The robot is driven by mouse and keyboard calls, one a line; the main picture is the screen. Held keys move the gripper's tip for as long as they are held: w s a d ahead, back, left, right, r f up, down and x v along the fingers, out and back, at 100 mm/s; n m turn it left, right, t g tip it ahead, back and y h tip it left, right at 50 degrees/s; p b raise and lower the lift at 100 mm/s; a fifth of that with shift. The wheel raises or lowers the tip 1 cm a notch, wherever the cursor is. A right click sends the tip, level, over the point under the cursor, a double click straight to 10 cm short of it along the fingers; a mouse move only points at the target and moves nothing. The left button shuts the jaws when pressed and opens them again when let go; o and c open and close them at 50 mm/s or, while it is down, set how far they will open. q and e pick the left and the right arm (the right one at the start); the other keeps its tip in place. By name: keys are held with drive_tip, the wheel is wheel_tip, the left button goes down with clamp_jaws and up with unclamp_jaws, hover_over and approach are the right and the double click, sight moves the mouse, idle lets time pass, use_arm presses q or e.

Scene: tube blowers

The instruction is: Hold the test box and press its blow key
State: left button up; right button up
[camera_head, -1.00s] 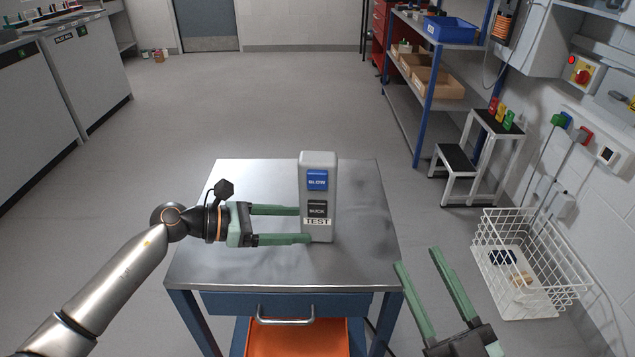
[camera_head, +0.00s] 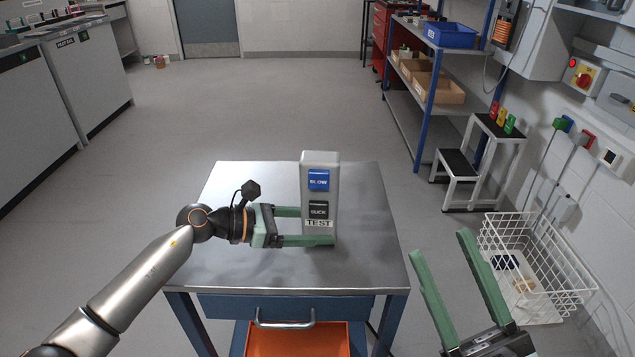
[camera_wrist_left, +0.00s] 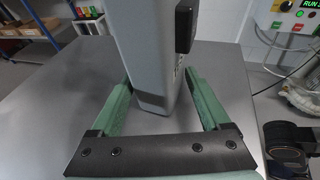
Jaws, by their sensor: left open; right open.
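The grey test box (camera_head: 333,172) stands upright on the metal table (camera_head: 230,186). Its front has a blue BLOW key (camera_head: 318,180) above a black SUCK key (camera_head: 318,209), with a TEST label below. My left gripper (camera_head: 318,227) is open around the lower part of the box, one green finger behind it and one across its front below the label. In the left wrist view the box (camera_wrist_left: 150,50) stands between the two open fingers (camera_wrist_left: 158,95), with visible gaps at the sides. My right gripper (camera_head: 438,252) is open and empty, off the table's right side.
The table has a drawer handle (camera_head: 286,320) and an orange bin (camera_head: 300,338) below. A white wire basket (camera_head: 545,295) is on the right, near my right gripper. A step stool (camera_head: 460,175) and shelves stand behind. The tabletop around the box is bare.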

use_arm(q)
clamp_jaws()
idle(0.8)
idle(0.9)
use_arm(e)
clamp_jaws()
idle(1.6)
